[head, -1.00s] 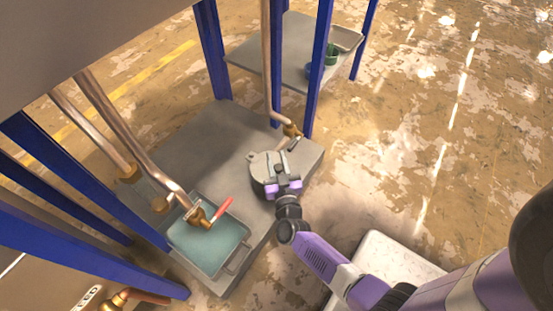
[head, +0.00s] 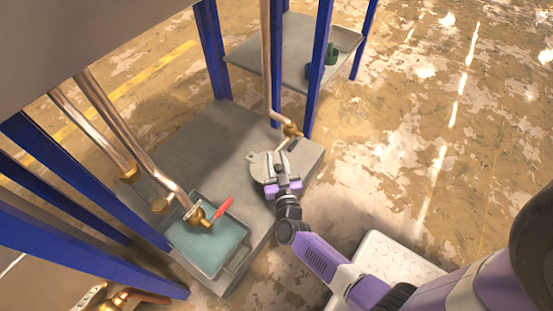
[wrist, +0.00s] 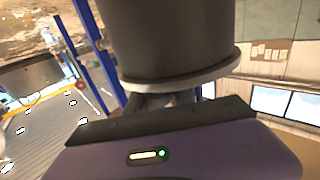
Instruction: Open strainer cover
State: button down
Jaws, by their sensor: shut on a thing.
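The strainer cover (head: 258,166) is a round grey lid-like piece on the grey platform, in the middle of the head view. My gripper (head: 282,186) is at its near right side and is shut on it; the fingertips are partly hidden. In the wrist view a dark grey cylindrical body with a rimmed lower edge (wrist: 185,80) fills the upper middle, close in front of my gripper (wrist: 170,108). I cannot tell from this view whether the cover stands apart from the strainer body.
A tray of bluish liquid (head: 240,262) with a red-handled valve (head: 222,208) above it sits at the left. A copper pipe (head: 265,70) comes down behind the cover. Blue posts (head: 320,65) frame the platform (head: 185,140). A shelf (head: 255,60) stands behind.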

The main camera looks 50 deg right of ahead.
dwell(0.4)
jog(key=shift+w+a+r+m+g+h+p, duration=0.1)
jog(key=shift+a+r+m+g+h+p, duration=0.1)
jog(key=shift+a+m+g+h+p, duration=0.2)
jog(key=shift+a+p, duration=0.2)
jog(key=shift+p, duration=0.1)
jog(key=m+g+h, duration=0.1)
jog(key=a+m+g+h, duration=0.1)
jog(key=g+h+b, duration=0.1)
jog(key=shift+a+f+m+g, duration=0.2)
jog(key=shift+a+m+g, duration=0.1)
jog(key=shift+m, duration=0.1)
jog(key=shift+a+m+g+h+b, duration=0.3)
jog(key=shift+a+m+g+b, duration=0.25)
jog(key=shift+g, duration=0.35)
jog(key=c, duration=1.1)
grip_release()
jog(key=shift+s, duration=0.2)
jog(key=shift+c, duration=0.2)
